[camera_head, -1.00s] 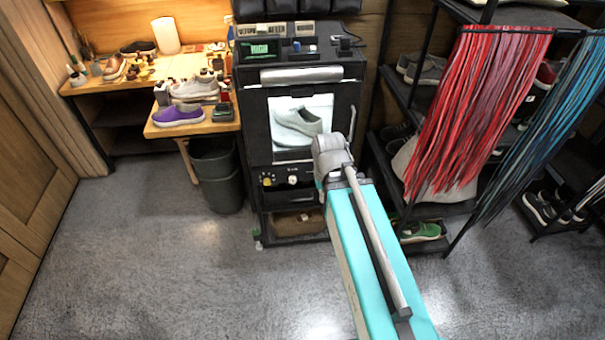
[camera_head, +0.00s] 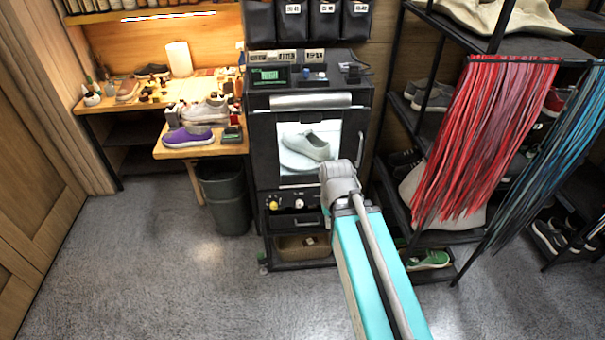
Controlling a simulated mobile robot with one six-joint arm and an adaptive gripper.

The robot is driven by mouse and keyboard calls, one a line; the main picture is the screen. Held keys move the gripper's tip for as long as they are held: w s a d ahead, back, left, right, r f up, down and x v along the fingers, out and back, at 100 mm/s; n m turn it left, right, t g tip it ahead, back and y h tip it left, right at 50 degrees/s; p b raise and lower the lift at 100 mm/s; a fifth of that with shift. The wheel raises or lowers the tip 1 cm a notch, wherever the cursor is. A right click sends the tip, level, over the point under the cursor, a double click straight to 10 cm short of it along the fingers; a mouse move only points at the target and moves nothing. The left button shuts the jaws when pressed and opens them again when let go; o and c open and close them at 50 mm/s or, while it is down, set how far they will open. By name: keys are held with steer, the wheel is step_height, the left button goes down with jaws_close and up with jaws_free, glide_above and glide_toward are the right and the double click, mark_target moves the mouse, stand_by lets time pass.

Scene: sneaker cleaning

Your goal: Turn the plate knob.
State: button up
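The black cleaning machine (camera_head: 259,150) stands in the middle against the back wall. Through its lit window a grey-white sneaker (camera_head: 309,147) shows on a round white plate (camera_head: 295,161). Below the window is a control panel with a yellow knob (camera_head: 273,205) at left and a pale knob (camera_head: 298,204) to its right. I cannot read which one is the plate knob. My arm reaches up from the bottom right, and its grey joint is in front of the machine's lower right. My gripper is not visible.
A grey bin (camera_head: 224,197) stands left of the machine, below a wooden bench (camera_head: 186,152) with a purple sneaker (camera_head: 188,136). At right are a black shoe rack (camera_head: 404,118) and hanging red laces (camera_head: 481,145). The floor in front is clear.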

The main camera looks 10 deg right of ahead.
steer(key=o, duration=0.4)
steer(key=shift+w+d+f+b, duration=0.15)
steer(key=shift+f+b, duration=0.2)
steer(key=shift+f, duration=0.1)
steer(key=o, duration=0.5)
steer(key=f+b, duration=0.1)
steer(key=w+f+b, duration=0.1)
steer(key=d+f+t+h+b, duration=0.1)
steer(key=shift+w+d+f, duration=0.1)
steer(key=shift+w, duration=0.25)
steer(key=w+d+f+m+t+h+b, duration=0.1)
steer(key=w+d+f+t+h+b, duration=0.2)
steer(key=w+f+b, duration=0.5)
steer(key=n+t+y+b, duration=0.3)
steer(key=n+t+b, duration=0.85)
steer(key=b, duration=3.05)
glide_toward(300, 207)
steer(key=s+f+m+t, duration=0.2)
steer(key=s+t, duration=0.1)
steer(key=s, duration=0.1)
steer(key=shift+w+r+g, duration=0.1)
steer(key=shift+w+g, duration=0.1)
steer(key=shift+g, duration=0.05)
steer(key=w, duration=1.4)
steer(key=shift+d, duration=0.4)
